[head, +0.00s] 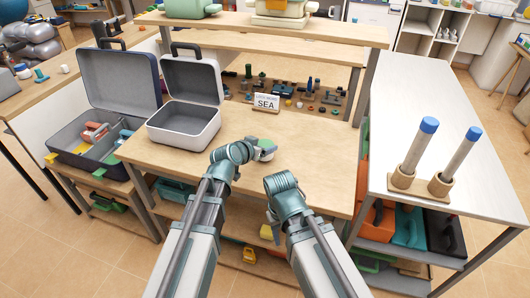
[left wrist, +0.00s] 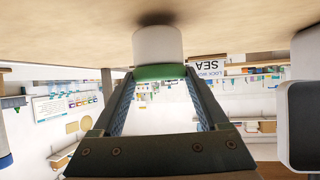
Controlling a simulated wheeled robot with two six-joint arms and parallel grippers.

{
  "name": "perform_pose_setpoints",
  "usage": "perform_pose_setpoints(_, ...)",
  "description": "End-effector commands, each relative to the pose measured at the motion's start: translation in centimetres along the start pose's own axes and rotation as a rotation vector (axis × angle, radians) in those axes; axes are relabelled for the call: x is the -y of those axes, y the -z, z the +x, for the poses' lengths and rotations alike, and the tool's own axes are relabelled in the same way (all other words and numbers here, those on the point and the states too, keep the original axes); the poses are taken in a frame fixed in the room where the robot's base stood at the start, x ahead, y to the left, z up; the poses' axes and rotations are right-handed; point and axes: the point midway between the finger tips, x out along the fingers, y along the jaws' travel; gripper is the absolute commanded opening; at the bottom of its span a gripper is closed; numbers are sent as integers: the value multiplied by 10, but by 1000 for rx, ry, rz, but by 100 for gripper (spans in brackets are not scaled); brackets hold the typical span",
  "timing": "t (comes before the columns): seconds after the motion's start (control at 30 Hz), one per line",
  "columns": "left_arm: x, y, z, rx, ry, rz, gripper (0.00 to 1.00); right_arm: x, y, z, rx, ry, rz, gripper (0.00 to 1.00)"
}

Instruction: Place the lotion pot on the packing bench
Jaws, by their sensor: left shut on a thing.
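The lotion pot, white with a green lid, shows in the left wrist view (left wrist: 158,46) between the tips of my left gripper (left wrist: 160,98). That view is upside down, with the wooden bench top above the pot. A dark shadow lies on the wood at the pot's base; I cannot tell whether it touches. In the head view my left gripper (head: 257,151) is shut on the pot (head: 267,147), low over the middle of the wooden bench (head: 310,160). My right arm's wrist is over the bench's front edge; its fingers are hidden.
An open white case (head: 184,122) stands on the bench's left part. A white-topped table (head: 420,90) at right holds two blue-capped cylinders. The bench's right part is clear.

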Motion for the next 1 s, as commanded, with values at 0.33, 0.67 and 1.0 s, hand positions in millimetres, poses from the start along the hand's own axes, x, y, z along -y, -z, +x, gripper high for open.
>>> perform_pose_setpoints(0.33,2,-9,4,0,-2,0,19,1,1,10,0,0,0,50)
perform_pose_setpoints(0.67,2,-12,6,0,-2,0,100,1,1,13,0,0,0,50)
perform_pose_setpoints(1.0,2,-8,4,0,-2,0,100,1,0,9,0,0,0,50)
